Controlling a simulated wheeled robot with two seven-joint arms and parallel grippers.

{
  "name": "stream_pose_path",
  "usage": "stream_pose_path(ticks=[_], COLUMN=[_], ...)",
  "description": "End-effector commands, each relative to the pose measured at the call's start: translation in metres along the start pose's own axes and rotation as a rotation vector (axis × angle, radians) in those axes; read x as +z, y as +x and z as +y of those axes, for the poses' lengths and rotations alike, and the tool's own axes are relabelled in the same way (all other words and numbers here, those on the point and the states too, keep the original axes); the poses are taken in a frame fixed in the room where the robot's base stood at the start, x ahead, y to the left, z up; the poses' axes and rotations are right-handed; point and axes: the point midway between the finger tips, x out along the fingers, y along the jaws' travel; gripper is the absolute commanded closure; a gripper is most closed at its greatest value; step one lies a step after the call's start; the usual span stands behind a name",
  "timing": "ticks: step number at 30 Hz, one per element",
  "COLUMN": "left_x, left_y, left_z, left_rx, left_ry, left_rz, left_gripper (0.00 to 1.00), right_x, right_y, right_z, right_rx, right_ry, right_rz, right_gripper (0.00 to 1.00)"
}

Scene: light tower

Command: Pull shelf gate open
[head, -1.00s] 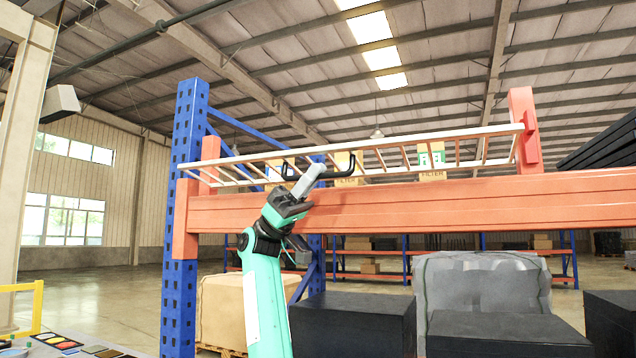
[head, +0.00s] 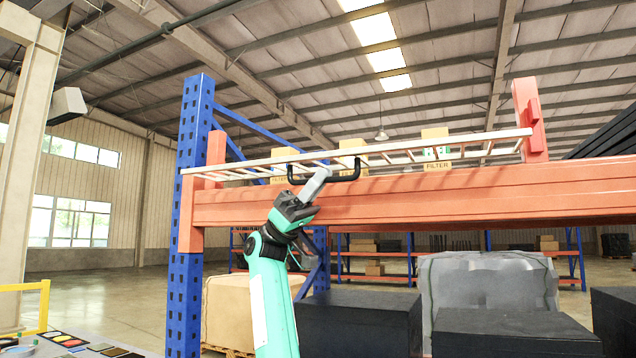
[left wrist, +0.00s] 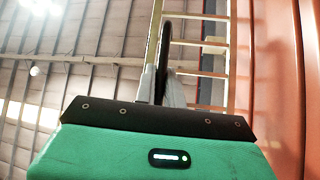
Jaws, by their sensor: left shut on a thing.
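The shelf gate (head: 428,145) is a pale ladder-like rail between two short orange posts. It sits above the orange shelf beam (head: 420,196) and its long bars look close together. A black U-shaped handle (head: 349,174) is on its near bar. My left gripper (head: 318,182) reaches up from below and is shut on the handle near its left part. In the left wrist view, the grey fingers (left wrist: 160,86) close around the black handle (left wrist: 166,45), with the gate's rungs (left wrist: 200,62) beside it. My right gripper is in neither view.
Filter boxes (head: 436,150) stand on the shelf behind the gate. A blue upright (head: 192,220) stands left of my arm. Below the beam are black blocks (head: 360,318), a tan box (head: 228,306) and a grey wrapped load (head: 486,285).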

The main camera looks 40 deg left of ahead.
Motion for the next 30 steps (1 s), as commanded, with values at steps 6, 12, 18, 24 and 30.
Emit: stream_pose_path(ticks=[6,12,18,24,30], left_x=[0.001,0.0,0.002,0.002,0.002], left_y=[0.0,-0.002,-0.026,-0.07,-0.111], left_z=[0.0,0.0,0.0,0.0,-0.001], left_rx=[0.0,-0.001,-0.003,-0.003,-0.003], left_ry=[-0.001,-0.001,0.0,0.0,-0.002], left_rz=[-0.001,-0.001,-0.001,-0.001,-0.001], left_gripper=[0.8,0.8,0.8,0.8,0.8], right_x=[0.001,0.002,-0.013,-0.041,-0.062], right_y=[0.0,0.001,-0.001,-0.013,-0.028], right_z=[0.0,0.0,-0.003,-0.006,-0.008], right_rx=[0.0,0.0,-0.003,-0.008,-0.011], right_ry=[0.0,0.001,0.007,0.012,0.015], right_rz=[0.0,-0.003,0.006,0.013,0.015], right_gripper=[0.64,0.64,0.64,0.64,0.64])
